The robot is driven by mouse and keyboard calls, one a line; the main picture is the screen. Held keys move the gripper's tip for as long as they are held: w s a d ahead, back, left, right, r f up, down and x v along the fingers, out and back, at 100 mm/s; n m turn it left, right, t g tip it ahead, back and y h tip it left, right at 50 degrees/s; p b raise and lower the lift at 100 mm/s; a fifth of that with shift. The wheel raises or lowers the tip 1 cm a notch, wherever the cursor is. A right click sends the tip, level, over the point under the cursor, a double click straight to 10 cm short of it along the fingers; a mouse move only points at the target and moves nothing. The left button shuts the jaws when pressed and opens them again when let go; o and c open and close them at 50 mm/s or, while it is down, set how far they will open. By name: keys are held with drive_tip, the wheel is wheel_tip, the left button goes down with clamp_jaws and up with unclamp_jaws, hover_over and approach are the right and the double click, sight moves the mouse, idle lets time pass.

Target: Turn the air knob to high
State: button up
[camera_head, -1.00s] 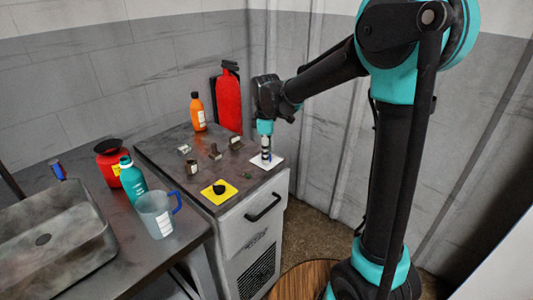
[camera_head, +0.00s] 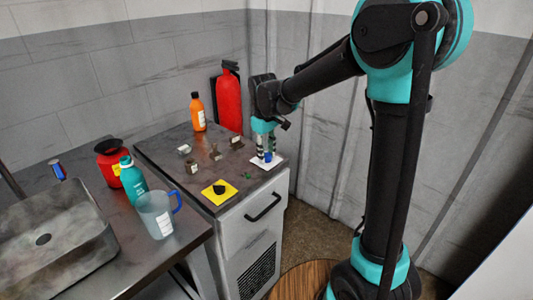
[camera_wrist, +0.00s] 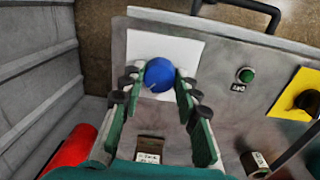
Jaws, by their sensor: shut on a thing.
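The knob between my fingers is blue (camera_wrist: 160,73) in the wrist view and sits on a white square plate (camera_wrist: 192,47) on the cabinet top. My gripper (camera_wrist: 158,80) points down over the plate with a finger on each side of the knob, shut on it. In the head view my gripper (camera_head: 267,155) stands over the white plate (camera_head: 257,165) at the cabinet's right edge, and the fingers largely hide the knob. No readable label shows for the knob's setting.
A black knob on a yellow plate (camera_head: 211,197) sits at the cabinet's front. A green button (camera_wrist: 246,75) and small labelled fittings stand near my gripper. An orange bottle (camera_head: 198,113) and red extinguisher (camera_head: 229,100) stand behind. A jug (camera_head: 156,214) and teal bottle (camera_head: 132,180) stand left.

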drive_tip(key=m, duration=0.6)
drive_tip(key=shift+m, duration=0.4)
idle(0.3)
drive_tip(key=o, duration=1.2)
drive_tip(key=shift+c, duration=0.2)
drive_tip(key=shift+r, duration=0.15)
wheel_tip(320, 180, up, 12)
drive_tip(key=shift+a, duration=0.4)
drive_tip(key=shift+d+f, duration=0.1)
drive_tip(key=shift+f, duration=0.1)
